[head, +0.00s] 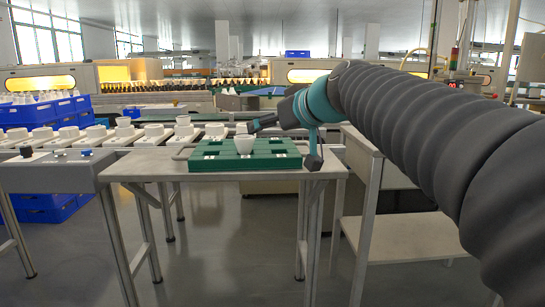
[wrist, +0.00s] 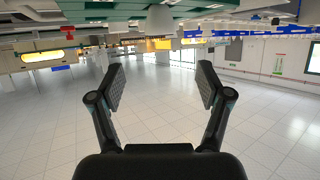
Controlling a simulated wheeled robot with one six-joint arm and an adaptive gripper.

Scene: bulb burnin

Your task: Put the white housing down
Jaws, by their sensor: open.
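The white housing (head: 244,145) is a small white cup shape, wider at the top. It stands upright in the green tray (head: 245,164) on the metal table. My gripper (head: 256,125) is beside its upper right edge in the head view; I cannot tell whether they touch. In the wrist view my gripper (wrist: 158,85) has its two fingers spread wide, with only distant floor and hall between them. The tray's other pockets look empty.
The metal table (head: 150,165) has bare top left of the tray. A conveyor with several white housings (head: 154,130) runs behind. Blue crates (head: 40,112) are stacked at the left. A grey control box with buttons (head: 58,170) adjoins the table. A lower shelf (head: 395,237) stands right.

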